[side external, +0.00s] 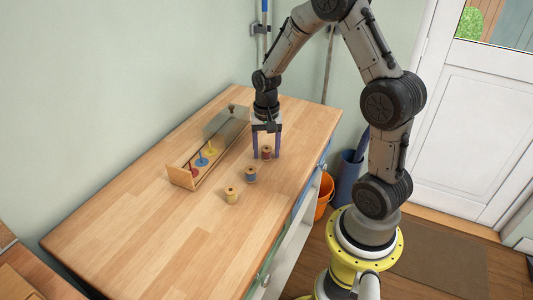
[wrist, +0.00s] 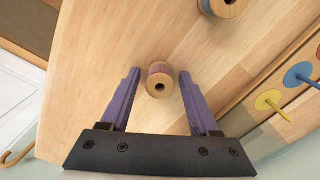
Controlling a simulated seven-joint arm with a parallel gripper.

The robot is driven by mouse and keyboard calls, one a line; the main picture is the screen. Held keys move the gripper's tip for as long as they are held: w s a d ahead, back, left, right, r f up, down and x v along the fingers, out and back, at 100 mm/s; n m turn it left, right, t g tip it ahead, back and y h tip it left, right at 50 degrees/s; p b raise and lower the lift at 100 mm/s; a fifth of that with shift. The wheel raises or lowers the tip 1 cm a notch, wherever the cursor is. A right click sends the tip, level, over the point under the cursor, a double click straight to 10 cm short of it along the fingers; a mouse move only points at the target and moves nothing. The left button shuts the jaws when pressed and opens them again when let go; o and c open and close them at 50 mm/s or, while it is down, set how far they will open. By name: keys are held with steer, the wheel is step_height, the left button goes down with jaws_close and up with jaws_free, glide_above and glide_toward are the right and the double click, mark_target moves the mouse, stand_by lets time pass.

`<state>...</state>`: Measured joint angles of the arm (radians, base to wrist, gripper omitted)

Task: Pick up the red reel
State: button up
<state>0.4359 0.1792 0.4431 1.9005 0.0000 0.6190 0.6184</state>
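The red reel (side external: 267,153) stands upright on the wooden worktop, with wooden ends and a reddish winding. In the wrist view the red reel (wrist: 160,80) sits between the tips of my gripper's two purple fingers. My gripper (side external: 267,157) points down over it. In the wrist view my gripper (wrist: 158,78) is open, with a gap showing between each finger and the reel. The exact height of the fingertips above the worktop is hard to tell.
A blue reel (side external: 250,175) and a yellow reel (side external: 231,196) stand nearby, toward the front. A wooden rack (side external: 187,178) with red, blue and yellow discs on pegs lies to the left. The worktop's front (side external: 165,250) is clear.

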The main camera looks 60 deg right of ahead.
jaws_close()
steer(key=shift+r, duration=0.1)
